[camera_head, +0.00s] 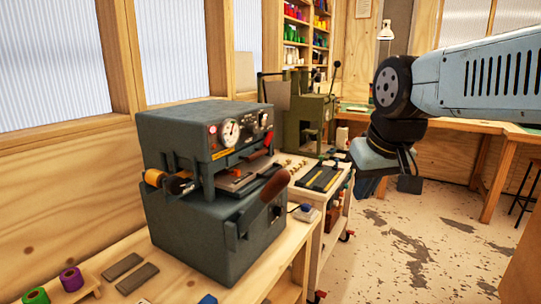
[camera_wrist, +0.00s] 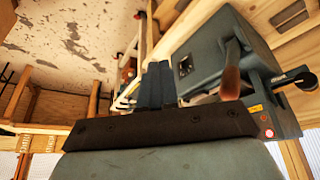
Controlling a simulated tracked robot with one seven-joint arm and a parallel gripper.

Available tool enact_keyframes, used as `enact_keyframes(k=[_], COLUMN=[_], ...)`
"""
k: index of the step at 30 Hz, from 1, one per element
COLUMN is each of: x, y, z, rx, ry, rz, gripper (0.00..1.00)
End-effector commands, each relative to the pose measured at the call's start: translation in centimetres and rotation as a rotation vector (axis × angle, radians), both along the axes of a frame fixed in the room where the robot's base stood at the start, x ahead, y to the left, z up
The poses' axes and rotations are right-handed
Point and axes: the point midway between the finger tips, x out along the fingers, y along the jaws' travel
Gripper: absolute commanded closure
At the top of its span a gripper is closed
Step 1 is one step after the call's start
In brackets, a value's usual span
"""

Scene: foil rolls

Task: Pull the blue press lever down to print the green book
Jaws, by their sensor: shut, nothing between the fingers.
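The blue-grey press (camera_head: 195,200) stands on the wooden bench, with gauges on its upper front; it also shows in the wrist view (camera_wrist: 215,50). Its lever (camera_head: 273,188) has a brown wooden handle, tilted up at the front right, and shows in the wrist view (camera_wrist: 231,80) right of my fingers. A flat piece lies on the press's bed; I cannot make out a green book there. My gripper (camera_head: 368,195) is shut and empty, in the air to the right of the press and apart from the lever. Its fingers show in the wrist view (camera_wrist: 157,70).
An olive-green press (camera_head: 307,120) stands behind. A white cart (camera_head: 322,195) with tools is beside the bench. Foil rolls (camera_head: 70,278) and dark bars (camera_head: 128,270) lie at the front left. The floor (camera_head: 420,240) at right is clear.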

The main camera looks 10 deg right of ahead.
Motion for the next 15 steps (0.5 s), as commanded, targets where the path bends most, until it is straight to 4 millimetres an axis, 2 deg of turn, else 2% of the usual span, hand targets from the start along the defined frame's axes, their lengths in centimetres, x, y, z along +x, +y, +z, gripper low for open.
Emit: enact_keyframes(k=[6,15], x=[4.9,11.7], y=[2.3,6.6], z=[4.5,9.3], rx=[-0.038,-0.076], ry=[0.128,0.302], rz=[0.167,0.421], gripper=[1.0,1.0])
